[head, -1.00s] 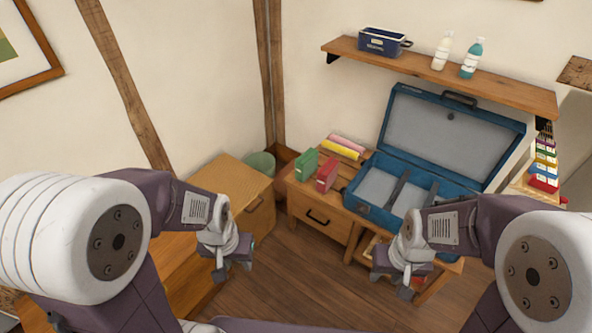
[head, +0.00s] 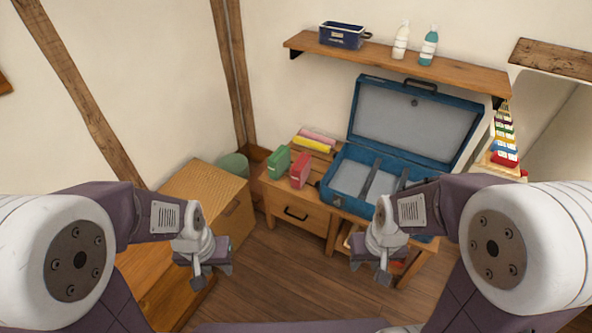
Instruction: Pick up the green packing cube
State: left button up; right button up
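The green packing cube (head: 279,161) stands upright on the left part of the wooden desk (head: 262,183), beside a red packing cube (head: 300,170). My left gripper (head: 203,277) hangs in the lower left, in front of and below the green cube, apart from it. My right gripper (head: 375,274) hangs in front of the desk, right of the cubes. Neither gripper appears to hold anything, but their finger gaps are too small to make out.
An open blue suitcase (head: 325,193) lies on the desk, right of the cubes. Yellow and pink folded items (head: 312,142) lie behind them. A wall shelf (head: 400,64) hangs above. A wooden cabinet (head: 205,183) stands at left. The floor (head: 285,275) between is clear.

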aim_at(279, 162)
jog(key=i+l+u, duration=0.1)
jog(key=i+u, duration=0.3)
jog(key=i+l+u, duration=0.3)
jog(key=i+u, duration=0.15)
jog(key=i, duration=0.15)
jog(key=i+l+u, duration=0.4)
jog(key=i, duration=0.1)
